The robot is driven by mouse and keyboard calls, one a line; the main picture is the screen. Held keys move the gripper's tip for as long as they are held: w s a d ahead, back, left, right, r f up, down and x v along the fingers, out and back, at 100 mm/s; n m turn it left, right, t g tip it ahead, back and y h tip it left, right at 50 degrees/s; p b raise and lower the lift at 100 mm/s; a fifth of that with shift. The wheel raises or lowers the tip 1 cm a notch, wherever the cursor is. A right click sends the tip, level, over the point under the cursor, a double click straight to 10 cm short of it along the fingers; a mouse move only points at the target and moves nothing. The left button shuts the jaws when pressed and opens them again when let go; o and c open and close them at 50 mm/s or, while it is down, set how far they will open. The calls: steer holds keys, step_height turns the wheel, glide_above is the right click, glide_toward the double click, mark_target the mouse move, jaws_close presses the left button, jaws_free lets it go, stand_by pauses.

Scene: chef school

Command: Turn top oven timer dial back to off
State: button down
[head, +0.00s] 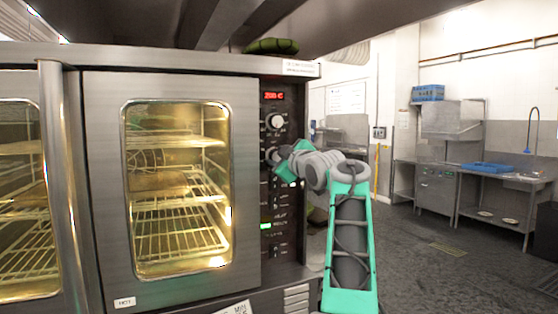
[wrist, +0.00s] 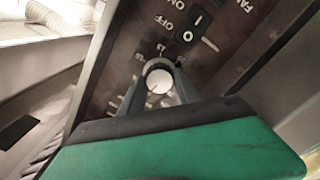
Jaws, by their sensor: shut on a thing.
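The oven's dark control panel (head: 284,210) runs down the right of its glass door in the head view. The panel has an upper round dial (head: 276,121) and, below it, the dial at my gripper (head: 273,156). In the wrist view that dial (wrist: 158,81) has a pale face with a small red mark and a printed scale around it. My gripper (wrist: 160,86) is shut on this dial, one dark finger on each side. The fingers and green gripper body hide part of the scale. I cannot read the dial's exact setting.
A red display (head: 273,96) is lit above the upper dial. A rocker switch (wrist: 194,27) marked ON and OFF sits near the held dial. The oven door (head: 245,190) is closed, left of the panel. Open floor (head: 425,240) lies to the right.

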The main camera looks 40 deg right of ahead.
steer(key=shift+f+n, duration=0.15)
steer(key=shift+n, duration=0.85)
steer(key=c, duration=0.9)
jaws_free()
steer(key=shift+b+v, duration=1.7)
steer(key=shift+v, duration=2.2)
